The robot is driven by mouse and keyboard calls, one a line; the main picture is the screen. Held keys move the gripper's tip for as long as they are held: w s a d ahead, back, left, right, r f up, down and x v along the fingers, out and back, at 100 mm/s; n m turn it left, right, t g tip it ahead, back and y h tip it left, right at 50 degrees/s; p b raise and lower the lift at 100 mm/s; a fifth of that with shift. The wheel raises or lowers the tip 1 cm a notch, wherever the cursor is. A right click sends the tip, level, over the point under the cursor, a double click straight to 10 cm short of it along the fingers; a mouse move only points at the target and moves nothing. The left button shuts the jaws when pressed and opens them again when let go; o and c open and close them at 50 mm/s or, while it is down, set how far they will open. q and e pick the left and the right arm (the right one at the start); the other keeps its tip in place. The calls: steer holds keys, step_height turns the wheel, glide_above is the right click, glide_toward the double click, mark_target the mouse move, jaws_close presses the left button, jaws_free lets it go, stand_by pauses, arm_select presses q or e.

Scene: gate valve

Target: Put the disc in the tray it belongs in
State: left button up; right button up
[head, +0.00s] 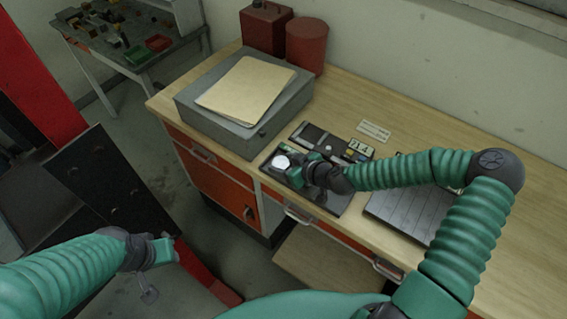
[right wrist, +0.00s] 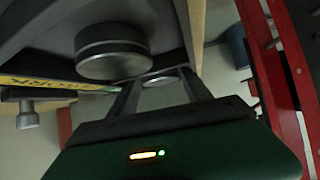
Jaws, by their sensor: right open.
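A pale round disc (head: 281,161) lies at the left end of a dark tray (head: 335,207) on the workbench. My right gripper (head: 297,168) is low over that tray, just right of the disc. In the right wrist view, my right gripper (right wrist: 158,88) is open, with a small round metal piece (right wrist: 160,82) between its fingertips; I cannot tell whether they touch it. A larger grey metal disc shape (right wrist: 113,50) is nearer, beside the left finger. My left gripper (head: 160,252) hangs over the floor; its jaws are too small to read.
A grey box (head: 258,138) with a folder (head: 247,86) stands left of the dark tray. A red canister (head: 266,27) and red tin (head: 306,46) stand behind. A sloped grey panel (head: 402,212) lies right, under my right arm. The bench's far right is clear.

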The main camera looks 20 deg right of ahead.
steer(key=shift+d, duration=0.1)
steer(key=shift+r, duration=0.1)
stand_by(0.3)
steer(key=v, duration=1.2)
steer(key=shift+w, duration=0.1)
